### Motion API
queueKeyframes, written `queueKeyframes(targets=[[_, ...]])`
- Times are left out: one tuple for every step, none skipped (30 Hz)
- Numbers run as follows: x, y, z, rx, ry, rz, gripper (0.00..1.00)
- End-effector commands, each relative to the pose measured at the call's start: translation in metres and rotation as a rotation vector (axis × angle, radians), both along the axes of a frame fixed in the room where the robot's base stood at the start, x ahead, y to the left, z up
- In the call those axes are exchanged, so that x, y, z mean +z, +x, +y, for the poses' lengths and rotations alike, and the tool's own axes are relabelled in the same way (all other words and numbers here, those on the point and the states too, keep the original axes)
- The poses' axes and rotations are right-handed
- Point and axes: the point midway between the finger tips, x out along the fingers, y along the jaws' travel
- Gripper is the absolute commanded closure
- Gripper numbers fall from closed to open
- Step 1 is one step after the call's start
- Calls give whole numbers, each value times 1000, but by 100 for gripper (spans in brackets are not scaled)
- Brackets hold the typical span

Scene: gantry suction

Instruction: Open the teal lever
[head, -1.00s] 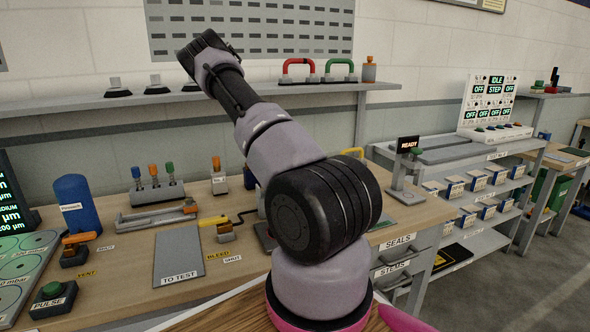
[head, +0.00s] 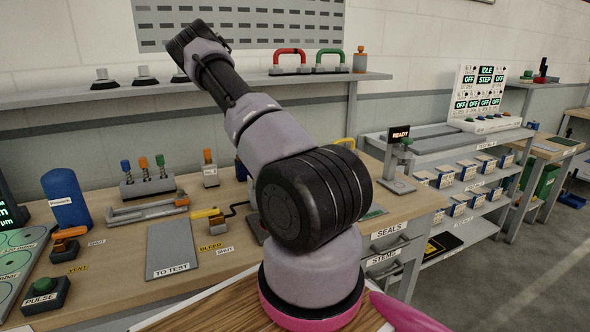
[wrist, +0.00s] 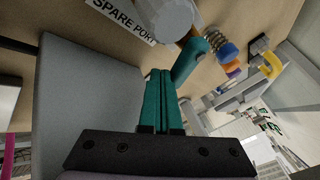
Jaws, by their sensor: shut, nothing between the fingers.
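The teal lever (wrist: 190,62) shows in the wrist view, slanting up and right from beside my fingertips. Its upper end is close to a copper-coloured piece and a pale grey cylinder (wrist: 165,18), near a label reading SPARE PORT (wrist: 122,18). My gripper (wrist: 159,74) has two teal fingers, side by side and shut, with nothing between them. The lever is just right of the fingertips; I cannot tell whether they touch. In the head view, neither the lever nor my gripper can be made out, and my arm covers part of the bench.
In the wrist view, a grey plate (wrist: 85,95) lies left of the fingers. A coiled spring part (wrist: 223,50) and a yellow handle (wrist: 270,66) are to the right. In the head view, the bench holds a blue cylinder (head: 67,198) and a TO TEST plate (head: 172,248).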

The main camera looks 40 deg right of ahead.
Motion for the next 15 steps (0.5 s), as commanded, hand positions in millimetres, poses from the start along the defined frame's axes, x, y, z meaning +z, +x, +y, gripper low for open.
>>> queueKeyframes(targets=[[0, -1, -1, 10, 0, 0, 100], [0, -1, -1, 20, 0, 1, 100], [0, -1, -2, 32, 0, 1, 100], [0, -1, -2, 43, 0, 1, 100], [0, -2, -3, 55, -1, 0, 100], [0, -2, -4, 59, 0, 1, 100], [0, -3, -5, 58, -1, 2, 100], [0, -3, -6, 57, -1, 1, 100], [0, -3, -8, 57, -1, 1, 100], [0, -4, -9, 58, -1, 2, 100], [0, -4, -10, 56, -1, 0, 100], [0, -4, -12, 58, -2, 1, 100], [0, -5, -14, 57, -2, 0, 100], [0, -5, -15, 57, -3, 1, 100], [0, -5, -17, 58, -2, 1, 100]])
